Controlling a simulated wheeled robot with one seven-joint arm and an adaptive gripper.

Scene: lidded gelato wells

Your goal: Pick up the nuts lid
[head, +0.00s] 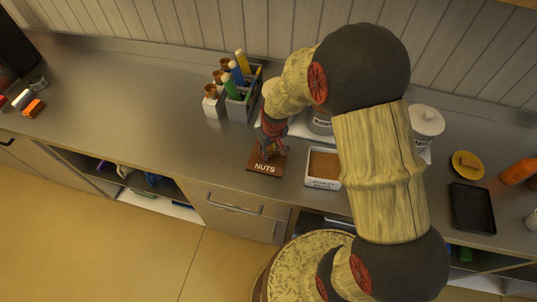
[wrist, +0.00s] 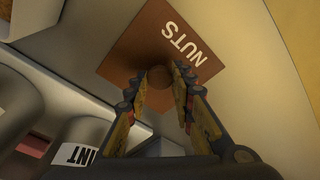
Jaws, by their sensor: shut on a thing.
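The nuts lid (head: 265,165) is a square brown plate with "NUTS" in white letters. It is at the front of the steel counter, left of an uncovered white well. In the wrist view the lid (wrist: 125,48) lies ahead of the fingers, with a round brown knob (wrist: 159,76) at its middle. My gripper (head: 269,148) is over the lid from above. In the wrist view my gripper (wrist: 162,80) has its two fingertips on either side of the knob, shut on it. I cannot tell whether the lid rests on the counter or is slightly raised.
The white well (head: 323,184) with brown contents stands close right of the lid. A grey caddy (head: 240,105) with bottles is behind it. A white lidded jar (head: 426,124), a yellow disc (head: 467,164) and a black tray (head: 472,208) are farther right.

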